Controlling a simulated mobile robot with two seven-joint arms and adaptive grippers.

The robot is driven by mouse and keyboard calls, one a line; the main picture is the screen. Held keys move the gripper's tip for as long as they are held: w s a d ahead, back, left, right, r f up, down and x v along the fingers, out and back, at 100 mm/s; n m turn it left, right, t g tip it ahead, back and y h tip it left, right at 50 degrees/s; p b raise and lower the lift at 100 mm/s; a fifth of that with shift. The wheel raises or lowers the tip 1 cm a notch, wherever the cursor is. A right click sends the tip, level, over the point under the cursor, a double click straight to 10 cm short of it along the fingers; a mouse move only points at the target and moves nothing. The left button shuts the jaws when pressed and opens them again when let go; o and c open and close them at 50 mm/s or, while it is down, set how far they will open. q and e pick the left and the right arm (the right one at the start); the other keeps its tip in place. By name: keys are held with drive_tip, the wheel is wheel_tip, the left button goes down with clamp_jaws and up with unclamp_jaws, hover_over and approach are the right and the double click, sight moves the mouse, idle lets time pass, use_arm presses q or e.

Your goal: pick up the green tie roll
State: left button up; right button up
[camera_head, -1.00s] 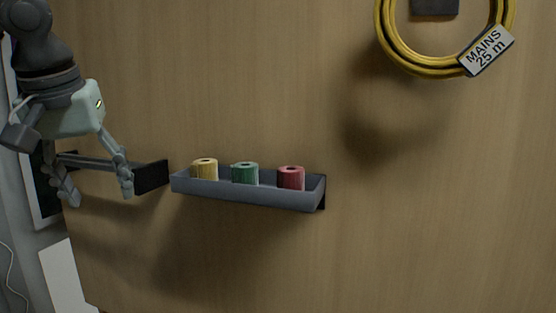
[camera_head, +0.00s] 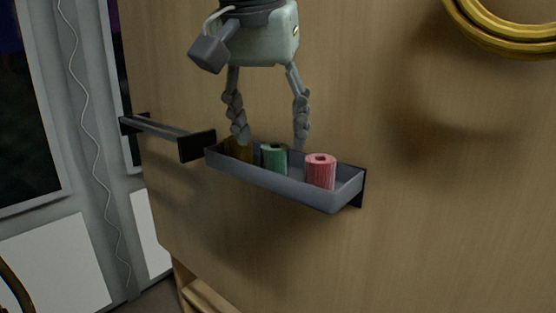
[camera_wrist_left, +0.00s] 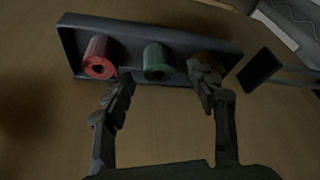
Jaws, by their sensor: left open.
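The green tie roll (camera_head: 274,158) stands in the middle of a grey wall tray (camera_head: 285,188), between a red roll (camera_head: 320,171) and a yellow roll (camera_head: 239,150). My left gripper (camera_head: 271,142) is open and empty, with its fingers pointing down above the tray. In the head view its fingers stand to either side of the green roll, one in front of the yellow roll. In the left wrist view the green roll (camera_wrist_left: 158,62) lies beyond and between the open fingertips (camera_wrist_left: 160,80). One finger there partly covers the yellow roll (camera_wrist_left: 207,60). My right gripper does not show.
A dark rail bracket (camera_head: 170,135) sticks out from the wooden wall just left of the tray. A yellow cable coil (camera_head: 500,28) hangs at the upper right. The wall right of the tray is clear.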

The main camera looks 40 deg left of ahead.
sight(275, 146)
use_arm(q)
drive_tip(key=x, duration=0.4)
drive_tip(key=shift+w+f, duration=0.2)
drive_tip(key=shift+w, duration=0.15)
drive_tip(key=c, duration=1.1)
drive_tip(key=shift+r, duration=0.15)
drive_tip(key=shift+c, duration=0.2)
